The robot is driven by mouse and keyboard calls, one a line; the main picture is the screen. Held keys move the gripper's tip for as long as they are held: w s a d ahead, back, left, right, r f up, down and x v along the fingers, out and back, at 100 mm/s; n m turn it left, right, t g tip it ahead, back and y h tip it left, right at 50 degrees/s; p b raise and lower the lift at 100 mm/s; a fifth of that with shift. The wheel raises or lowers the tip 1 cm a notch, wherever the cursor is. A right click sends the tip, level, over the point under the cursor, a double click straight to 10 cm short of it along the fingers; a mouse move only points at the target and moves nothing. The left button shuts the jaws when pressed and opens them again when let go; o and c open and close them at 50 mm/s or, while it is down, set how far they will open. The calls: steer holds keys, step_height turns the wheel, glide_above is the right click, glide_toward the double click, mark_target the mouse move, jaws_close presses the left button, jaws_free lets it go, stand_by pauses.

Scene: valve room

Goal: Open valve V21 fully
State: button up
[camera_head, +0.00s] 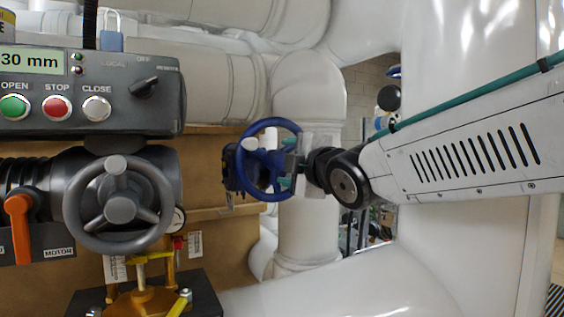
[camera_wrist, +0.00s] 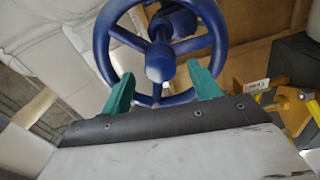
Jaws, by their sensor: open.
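A blue handwheel (camera_head: 262,128) on a blue valve body stands in the middle of the head view. It fills the upper middle of the wrist view (camera_wrist: 98,45), with its spokes, hub and pale stem end facing me. My gripper (camera_head: 288,170) is at the wheel's right side in the head view. Its two teal fingers (camera_wrist: 161,74) are apart, with the lower rim and a spoke showing between them in the wrist view. I cannot tell whether they touch the wheel. No V21 label is legible.
A grey handwheel (camera_head: 72,206) sits on a motor actuator at left, under a control box (camera_head: 88,118) reading 30 mm with OPEN, STOP and CLOSE buttons. An orange lever (camera_head: 19,228) is beside it. Large white pipes (camera_head: 310,230) surround the blue wheel closely.

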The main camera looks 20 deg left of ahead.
mark_target(282, 158)
steer(key=shift+x, duration=1.45)
steer(key=shift+w+a+r, duration=0.1)
steer(key=shift+r, duration=0.2)
